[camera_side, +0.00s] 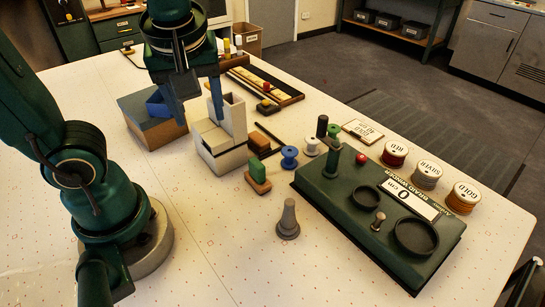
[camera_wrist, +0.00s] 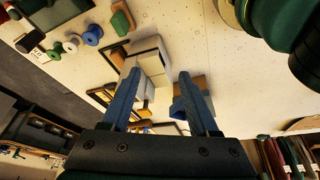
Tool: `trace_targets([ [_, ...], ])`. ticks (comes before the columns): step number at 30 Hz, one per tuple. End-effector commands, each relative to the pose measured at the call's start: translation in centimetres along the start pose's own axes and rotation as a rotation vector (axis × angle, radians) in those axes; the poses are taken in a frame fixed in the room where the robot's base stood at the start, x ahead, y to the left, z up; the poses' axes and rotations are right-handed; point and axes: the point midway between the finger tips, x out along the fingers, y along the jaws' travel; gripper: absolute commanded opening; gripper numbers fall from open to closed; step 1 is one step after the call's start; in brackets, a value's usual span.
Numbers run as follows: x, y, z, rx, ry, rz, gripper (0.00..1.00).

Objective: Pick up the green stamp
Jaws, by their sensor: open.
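The green stamp (camera_side: 257,177), a green block on a brown wooden base, stands on the white table near the middle in the side view. It also shows at the top left of the wrist view (camera_wrist: 122,18). My gripper (camera_side: 198,120) is open, pointing down, with its two blue fingers apart and nothing held. It is behind and to the left of the stamp in the side view, above the grey-white blocks. In the wrist view my gripper (camera_wrist: 160,75) has the stamp beyond its left finger.
Stacked grey-white blocks (camera_side: 221,157) stand below my gripper, beside a box with a blue piece on it (camera_side: 155,130). A blue spool (camera_side: 289,157), a grey peg (camera_side: 288,219) and the green braid winder (camera_side: 340,190) stand near the stamp.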

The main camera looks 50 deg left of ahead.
Motion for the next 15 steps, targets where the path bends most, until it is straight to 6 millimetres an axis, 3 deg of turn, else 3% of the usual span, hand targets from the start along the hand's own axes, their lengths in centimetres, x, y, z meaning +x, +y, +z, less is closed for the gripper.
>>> trace_targets([
  [7,1.3,3.2,-0.9,-0.269,0.187,-0.184,0.61],
  [15,3.5,7.5,0.8,-0.424,0.474,-0.223,0.61],
])
